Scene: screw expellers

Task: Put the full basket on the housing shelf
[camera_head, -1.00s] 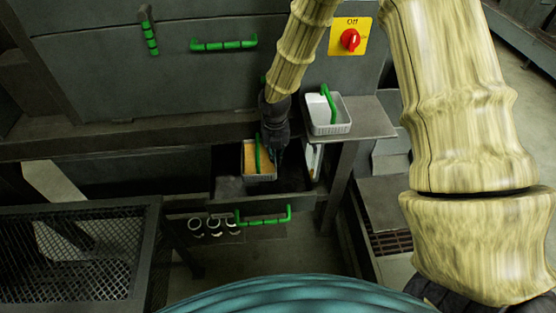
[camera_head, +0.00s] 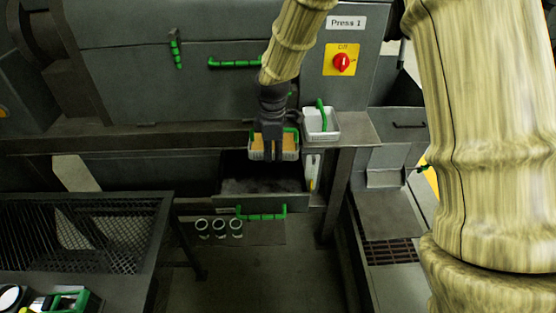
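The full basket (camera_head: 259,156) is a light basket with orange-brown contents and a green handle. My gripper (camera_head: 272,156) is shut on it, apparently by the handle, which the fingers partly hide. The basket hangs roughly level above the back of the open drawer (camera_head: 262,202), in front of the long housing ledge (camera_head: 130,139). A grey side shelf (camera_head: 358,130) juts out to the right of my gripper and bears a white basket (camera_head: 321,136) with a green handle. I cannot tell which of the two surfaces is the housing shelf.
The white basket stands close to the right of the held one. The long ledge looks bare to the left. A red switch (camera_head: 341,63) is on the housing above. Several pale round cups (camera_head: 219,228) sit below the drawer, and a mesh-topped frame (camera_head: 70,233) stands at left.

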